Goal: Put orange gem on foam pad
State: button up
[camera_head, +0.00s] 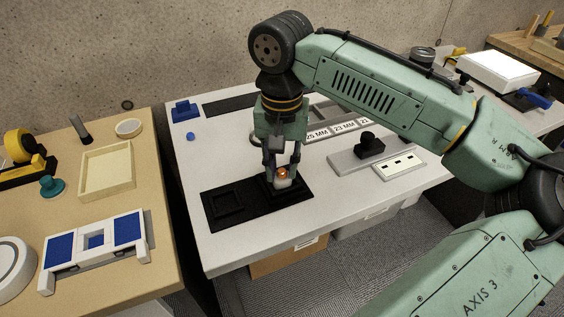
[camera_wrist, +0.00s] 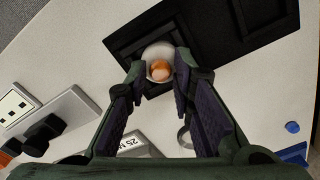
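The orange gem (camera_head: 283,173) sits on a small whitish round piece (camera_head: 283,183), over the right square of a black plate (camera_head: 255,201) on the white table. In the wrist view the gem (camera_wrist: 160,70) and the whitish piece (camera_wrist: 157,51) show between my fingertips. My gripper (camera_head: 282,170) points down with one finger on each side of the gem; it also shows in the wrist view (camera_wrist: 160,66). I cannot tell whether the fingers touch it. The left square of the plate (camera_head: 228,203) is empty. Which surface is the foam pad is not clear.
A black knob on a grey block (camera_head: 345,160) and a white socket strip (camera_head: 400,170) lie right of the plate. Size labels (camera_head: 335,130) lie behind. A blue block (camera_head: 185,110) stands at the back left. The tan table (camera_head: 160,240) at left holds a blue-padded stand (camera_head: 127,228) and cream tray (camera_head: 107,170).

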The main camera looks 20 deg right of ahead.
aim_at(282, 170)
jog(key=shift+o, duration=1.2)
notch_tip(282, 170, up, 12)
jog(key=shift+r, duration=0.25)
